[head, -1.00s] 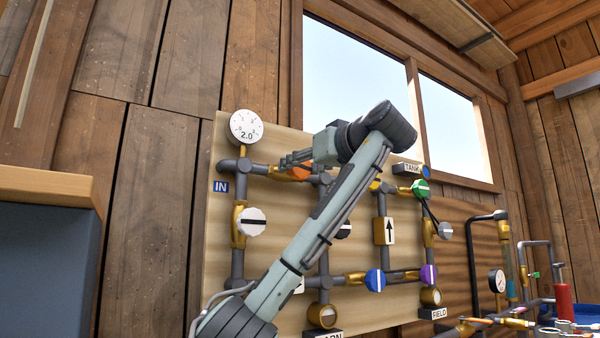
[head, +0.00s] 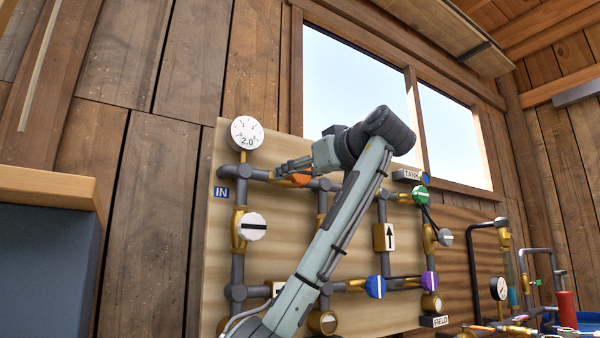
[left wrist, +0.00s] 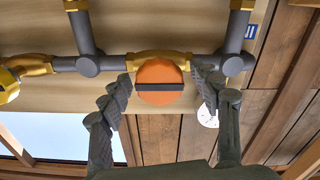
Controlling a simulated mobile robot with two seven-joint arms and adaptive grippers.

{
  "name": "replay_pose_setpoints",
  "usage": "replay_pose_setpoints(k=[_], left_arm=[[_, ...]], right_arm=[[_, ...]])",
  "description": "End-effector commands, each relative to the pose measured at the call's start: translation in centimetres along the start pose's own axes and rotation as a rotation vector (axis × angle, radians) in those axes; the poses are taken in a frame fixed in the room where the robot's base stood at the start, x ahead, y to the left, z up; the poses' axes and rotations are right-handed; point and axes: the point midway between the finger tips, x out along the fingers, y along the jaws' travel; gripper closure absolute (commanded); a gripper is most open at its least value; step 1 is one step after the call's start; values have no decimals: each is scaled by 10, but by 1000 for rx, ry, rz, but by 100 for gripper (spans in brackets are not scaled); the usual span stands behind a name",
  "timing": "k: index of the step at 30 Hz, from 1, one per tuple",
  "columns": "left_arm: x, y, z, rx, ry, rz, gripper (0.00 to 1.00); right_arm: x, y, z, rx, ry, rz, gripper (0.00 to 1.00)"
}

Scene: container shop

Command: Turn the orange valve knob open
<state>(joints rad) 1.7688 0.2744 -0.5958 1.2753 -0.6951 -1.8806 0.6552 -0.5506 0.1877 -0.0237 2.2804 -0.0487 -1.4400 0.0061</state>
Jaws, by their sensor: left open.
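The orange valve knob (left wrist: 159,73) is a round disc with a dark bar across it, on a brass valve body in the upper pipe run. In the head view the orange knob (head: 301,178) shows partly, at the tip of my left gripper (head: 288,170). In the left wrist view my left gripper (left wrist: 160,92) is open, with one finger on each side of the knob. Small gaps seem to show between fingertips and knob. The dark bar lies level in the wrist picture, roughly along the pipe. My right gripper is not in view.
A white gauge (head: 247,133) stands above the IN label (head: 221,192). Other knobs are near: white (head: 253,226), blue (head: 375,286), green (head: 420,194) and purple (head: 429,281). Pipes run over the pale board (head: 275,240). A wooden-topped cabinet (head: 45,185) stands at left.

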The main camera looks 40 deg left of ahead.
Motion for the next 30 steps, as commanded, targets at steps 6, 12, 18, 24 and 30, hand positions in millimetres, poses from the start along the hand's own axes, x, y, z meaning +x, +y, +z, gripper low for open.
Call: replay_pose_setpoints(k=[6, 12, 18, 24, 30], left_arm=[[-22, 1, 0, -1, 1, 4, 37], [-66, 2, 0, 0, 1, 6, 37], [-102, 1, 1, 0, -2, 5, 37], [-118, 0, 0, 0, -1, 1, 37], [-120, 0, 0, 0, 0, 0, 37]], right_arm=[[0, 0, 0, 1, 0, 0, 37], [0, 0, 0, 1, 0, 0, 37], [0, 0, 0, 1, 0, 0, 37], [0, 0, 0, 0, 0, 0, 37], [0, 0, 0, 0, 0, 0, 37]])
